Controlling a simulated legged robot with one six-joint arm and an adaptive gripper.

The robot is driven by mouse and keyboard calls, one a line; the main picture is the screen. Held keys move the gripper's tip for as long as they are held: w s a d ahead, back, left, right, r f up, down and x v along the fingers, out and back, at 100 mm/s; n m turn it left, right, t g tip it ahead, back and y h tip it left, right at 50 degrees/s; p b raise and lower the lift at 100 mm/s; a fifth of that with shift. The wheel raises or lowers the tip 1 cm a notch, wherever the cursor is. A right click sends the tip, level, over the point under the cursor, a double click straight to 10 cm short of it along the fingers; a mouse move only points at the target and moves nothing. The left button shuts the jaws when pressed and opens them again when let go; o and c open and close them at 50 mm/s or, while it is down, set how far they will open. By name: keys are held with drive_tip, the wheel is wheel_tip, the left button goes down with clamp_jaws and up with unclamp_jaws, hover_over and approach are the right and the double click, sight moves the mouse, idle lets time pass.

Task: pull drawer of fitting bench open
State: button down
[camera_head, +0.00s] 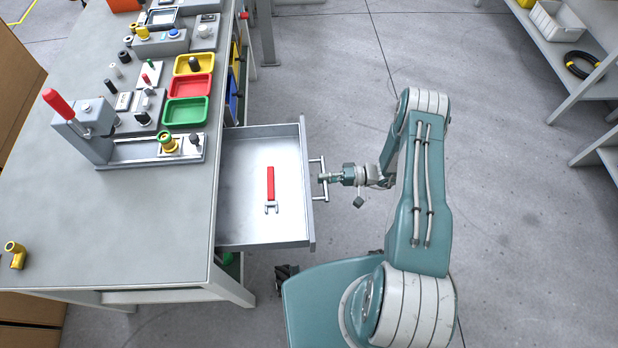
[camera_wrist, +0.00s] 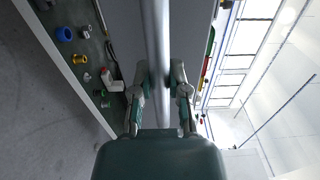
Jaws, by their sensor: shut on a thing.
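The drawer (camera_head: 235,190) of the fitting bench (camera_head: 130,230) stands pulled out from the bench's right side in the head view. Its inside shows, and a red-handled wrench (camera_head: 270,185) lies on its floor. The drawer's bar handle (camera_head: 319,180) runs along the outer face of its front. My gripper (camera_head: 325,178) reaches it from the right and is shut on the bar. In the wrist view the handle (camera_wrist: 158,40) runs between the two fingers of my gripper (camera_wrist: 159,82), with the grey drawer front behind it.
Yellow, red and green trays (camera_head: 187,111), a press with a red lever (camera_head: 80,125) and several fittings stand on the bench top. A shelf unit (camera_head: 560,60) with a white bin and a black coil stands at the upper right. Clear floor (camera_head: 520,220) lies right of my arm.

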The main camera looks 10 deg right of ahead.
drive_tip(key=shift+s+d+f, duration=0.15)
drive_tip(key=shift+d+f, duration=0.05)
drive_tip(key=shift+d, duration=0.4)
drive_tip(key=c, duration=0.6)
unclamp_jaws()
drive_tip(key=shift+r, duration=0.1)
drive_tip(key=d, duration=1.2)
drive_tip(key=shift+s, duration=0.35)
